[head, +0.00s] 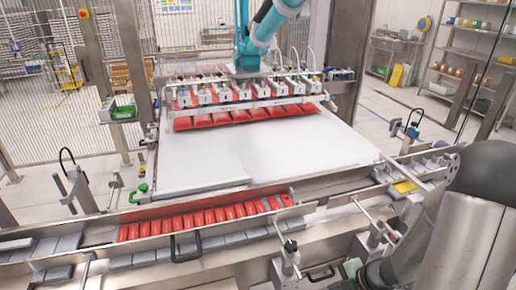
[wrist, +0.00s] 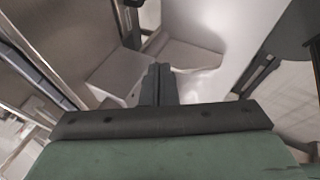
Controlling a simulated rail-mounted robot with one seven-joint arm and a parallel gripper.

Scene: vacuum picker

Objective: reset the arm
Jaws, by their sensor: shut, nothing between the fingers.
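My gripper (wrist: 158,72) shows in the wrist view, its two dark fingers together with nothing between them. Below it in that view are its black crossbar and green body. The fingers point toward pale grey box-like shapes (wrist: 175,55) that I cannot identify; I cannot tell how far off they are. In the head view a dark and silver part of my arm fills the lower right corner. My gripper's fingers do not show in the head view.
A teal robot arm (head: 267,27) carries a vacuum picker (head: 245,92) with a row of red packs (head: 240,116) above a white table (head: 270,150). Wire fencing stands behind.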

